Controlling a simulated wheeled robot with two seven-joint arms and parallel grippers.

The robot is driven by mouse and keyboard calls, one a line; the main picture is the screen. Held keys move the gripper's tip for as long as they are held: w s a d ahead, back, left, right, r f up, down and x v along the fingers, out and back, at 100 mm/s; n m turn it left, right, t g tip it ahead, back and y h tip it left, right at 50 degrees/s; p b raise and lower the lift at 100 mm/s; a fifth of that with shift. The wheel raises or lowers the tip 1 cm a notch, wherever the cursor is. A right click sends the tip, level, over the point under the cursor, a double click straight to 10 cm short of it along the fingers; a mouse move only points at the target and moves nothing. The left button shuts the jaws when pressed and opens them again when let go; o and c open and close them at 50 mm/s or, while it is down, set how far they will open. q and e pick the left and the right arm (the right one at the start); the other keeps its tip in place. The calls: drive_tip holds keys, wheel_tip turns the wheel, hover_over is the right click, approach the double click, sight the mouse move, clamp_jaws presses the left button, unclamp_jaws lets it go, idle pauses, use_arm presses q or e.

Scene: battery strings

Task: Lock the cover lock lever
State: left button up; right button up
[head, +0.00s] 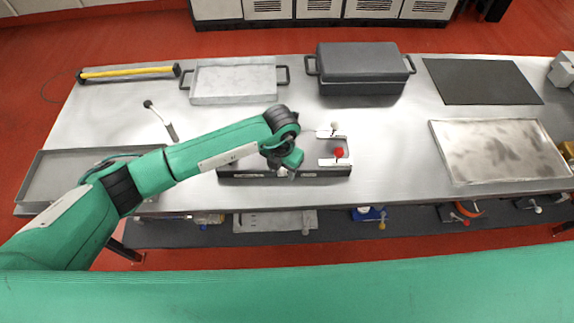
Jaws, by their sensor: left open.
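A low black fixture (335,172) lies on the steel table. Its right end has two light brackets, one with a white knob (334,126) and one with a red knob (339,153). Which part is the cover lock lever I cannot tell for certain. My left gripper (291,174) is open, pointing down over the middle of the fixture, left of the red knob. My arm and gripper hide the fixture's left and back parts. Whether the fingers touch anything is not clear. My right gripper is not in view.
A grey lidded box (360,62), a pale tray (234,82) and a yellow bar (127,73) stand along the back. A dark mat (480,80) and a metal tray (495,150) lie right. A black-knobbed lever (160,118) stands left. A grey tray (50,172) lies front left.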

use_arm(q)
drive_tip(key=shift+c, duration=0.5)
drive_tip(key=c, duration=0.8)
drive_tip(key=shift+s+d+n, duration=0.45)
drive_tip(key=shift+d+n, duration=0.25)
drive_tip(key=shift+n, duration=0.5)
drive_tip(key=shift+d+p, duration=0.15)
drive_tip(key=shift+p, duration=0.15)
drive_tip(key=shift+s+d+n, duration=0.2)
drive_tip(key=shift+d+n, duration=0.45)
drive_tip(key=shift+n, duration=0.65)
